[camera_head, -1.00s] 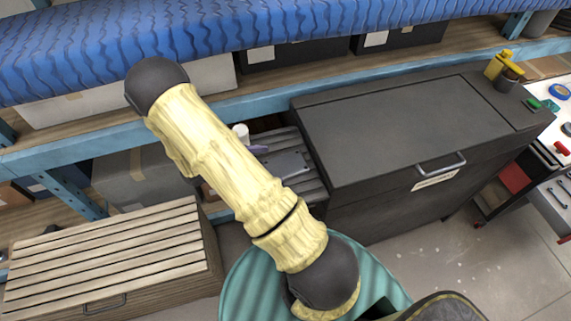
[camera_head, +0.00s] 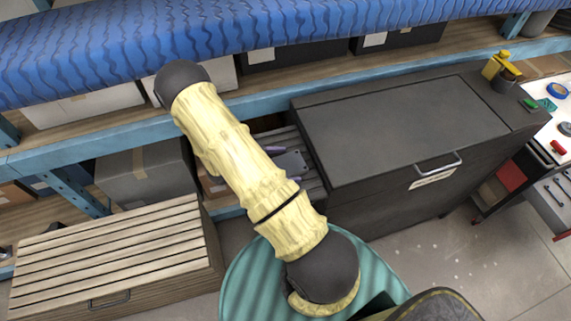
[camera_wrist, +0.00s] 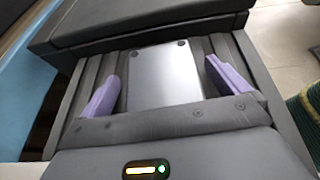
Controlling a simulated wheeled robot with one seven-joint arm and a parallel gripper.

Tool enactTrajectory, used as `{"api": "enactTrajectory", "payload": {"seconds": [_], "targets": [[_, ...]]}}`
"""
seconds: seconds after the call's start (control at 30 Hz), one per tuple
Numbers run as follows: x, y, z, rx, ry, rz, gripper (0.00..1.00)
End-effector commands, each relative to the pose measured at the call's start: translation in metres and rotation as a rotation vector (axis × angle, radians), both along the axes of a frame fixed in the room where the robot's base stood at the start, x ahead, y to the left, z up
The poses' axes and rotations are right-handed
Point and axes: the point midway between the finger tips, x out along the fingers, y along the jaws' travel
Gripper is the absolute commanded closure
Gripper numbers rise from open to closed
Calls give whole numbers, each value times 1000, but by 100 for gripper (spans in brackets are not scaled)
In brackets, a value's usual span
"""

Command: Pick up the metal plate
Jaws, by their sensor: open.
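The metal plate (camera_wrist: 165,75) is a flat grey rectangle with two small dark holes near its far edge, lying on a dark slatted surface. In the head view the plate (camera_head: 291,162) shows only partly, beside my arm. My gripper (camera_wrist: 168,88) is open, with its purple fingers on the left and right of the plate and a gap on each side. The plate's near end is hidden behind the gripper body.
A dark lidded chest (camera_head: 400,130) with a metal handle stands close to the right of the slatted surface. A blue shelf frame (camera_head: 150,130) runs behind. A slatted wooden box (camera_head: 110,250) is at the left. Open floor (camera_head: 480,260) lies at the front right.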

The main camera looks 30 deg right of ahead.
Motion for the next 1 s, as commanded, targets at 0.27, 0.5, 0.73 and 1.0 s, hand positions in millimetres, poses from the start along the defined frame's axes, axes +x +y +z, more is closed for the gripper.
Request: {"api": "enactTrajectory", "payload": {"seconds": [0.27, 0.5, 0.73, 1.0], "targets": [[0, 0, 0, 0, 0, 0, 0], [0, 0, 0, -1, 0, 0, 10], [0, 0, 0, -1, 0, 0, 55], [0, 0, 1, -2, -1, 0, 59]]}}
